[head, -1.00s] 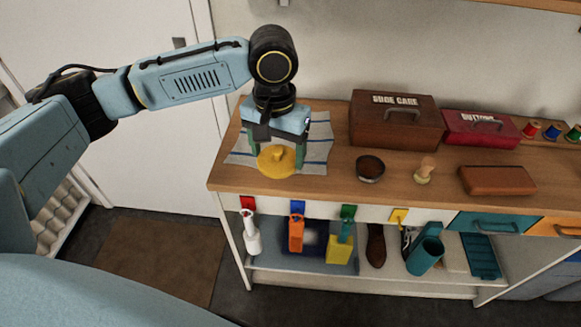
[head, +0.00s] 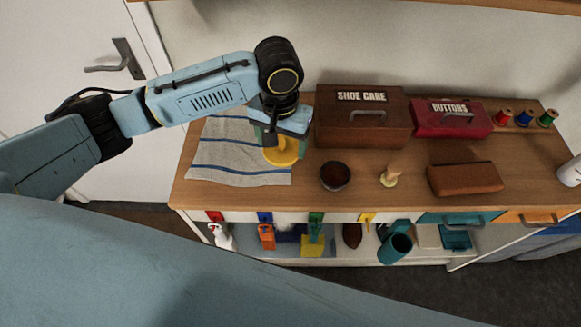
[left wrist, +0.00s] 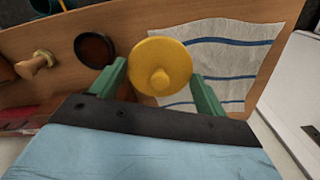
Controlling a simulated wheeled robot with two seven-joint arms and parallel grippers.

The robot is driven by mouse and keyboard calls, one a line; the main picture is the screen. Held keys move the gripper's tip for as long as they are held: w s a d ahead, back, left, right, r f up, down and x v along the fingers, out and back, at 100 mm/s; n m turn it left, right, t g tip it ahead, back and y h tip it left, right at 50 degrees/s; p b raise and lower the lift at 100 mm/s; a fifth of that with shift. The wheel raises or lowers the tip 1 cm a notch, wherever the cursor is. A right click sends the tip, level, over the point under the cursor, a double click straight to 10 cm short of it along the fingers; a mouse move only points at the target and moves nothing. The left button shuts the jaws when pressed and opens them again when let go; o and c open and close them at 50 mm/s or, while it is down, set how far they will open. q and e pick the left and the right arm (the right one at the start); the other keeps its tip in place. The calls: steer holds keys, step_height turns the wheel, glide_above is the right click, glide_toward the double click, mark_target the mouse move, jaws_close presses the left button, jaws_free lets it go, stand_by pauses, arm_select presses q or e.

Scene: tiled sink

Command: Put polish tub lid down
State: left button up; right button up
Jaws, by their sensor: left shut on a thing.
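The yellow round polish tub lid (head: 285,154) has a knob on top. My left gripper (head: 279,142) is shut on it, pointing down, at the right edge of a striped cloth (head: 232,153). In the left wrist view the lid (left wrist: 160,58) lies between my green fingers (left wrist: 160,88), overlapping the cloth's edge. I cannot tell whether it touches the bench. The open dark tub (head: 335,176) stands to the lid's front right; the tub also shows in the left wrist view (left wrist: 95,49). My right gripper is not in view.
A brown SHOE CARE box (head: 362,122) stands close right of my left gripper. A red BUTTONS box (head: 450,120), a wooden-handled tool (head: 390,176) and a brown case (head: 465,179) are further right. The cloth's left part is clear.

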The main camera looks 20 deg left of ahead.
arm_select(q)
steer(key=shift+s+d+p, duration=0.35)
steer(key=shift+d+p, duration=0.1)
steer(key=shift+d, duration=0.2)
steer(key=shift+s+d+f, duration=0.1)
steer(key=shift+d+f, duration=0.15)
glide_above(289, 182)
step_height(289, 182, down, 6)
steer(key=shift+d+f, duration=0.1)
steer(key=shift+f, duration=2.15)
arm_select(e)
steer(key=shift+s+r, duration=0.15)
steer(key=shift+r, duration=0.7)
arm_select(q)
steer(key=shift+f, duration=0.15)
steer(key=o, duration=1)
steer(key=shift+c, duration=0.2)
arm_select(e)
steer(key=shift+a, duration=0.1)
